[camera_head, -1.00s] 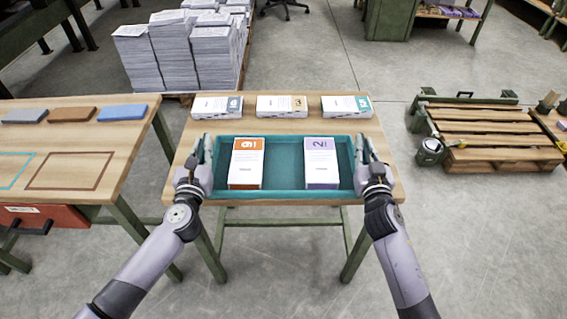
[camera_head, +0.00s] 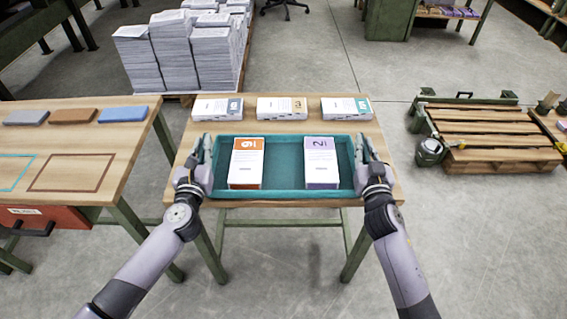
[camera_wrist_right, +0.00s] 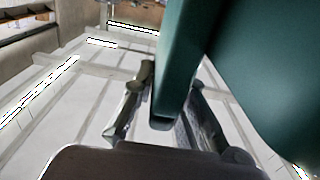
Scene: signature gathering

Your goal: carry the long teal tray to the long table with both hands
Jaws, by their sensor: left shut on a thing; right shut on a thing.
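The long teal tray (camera_head: 284,194) is at the front of a small wooden table (camera_head: 300,104). It carries a white stack with an orange label (camera_head: 246,164) and a white stack with a purple label (camera_head: 321,164), set apart. My left gripper (camera_head: 207,150) is shut on the tray's left end wall. My right gripper (camera_head: 366,150) is shut on its right end wall. In the right wrist view the teal wall (camera_wrist_right: 180,60) stands between the fingers. I cannot tell whether the tray rests on the table or is slightly raised. Which table is the long one is unclear.
Three labelled stacks (camera_head: 282,107) lie along the table's back edge. A wooden table (camera_head: 90,150) with coloured blocks and outlined rectangles stands to the left, a red drawer (camera_head: 50,217) below it. Tall paper stacks (camera_head: 175,55) stand behind. A pallet (camera_head: 495,135) lies right on open floor.

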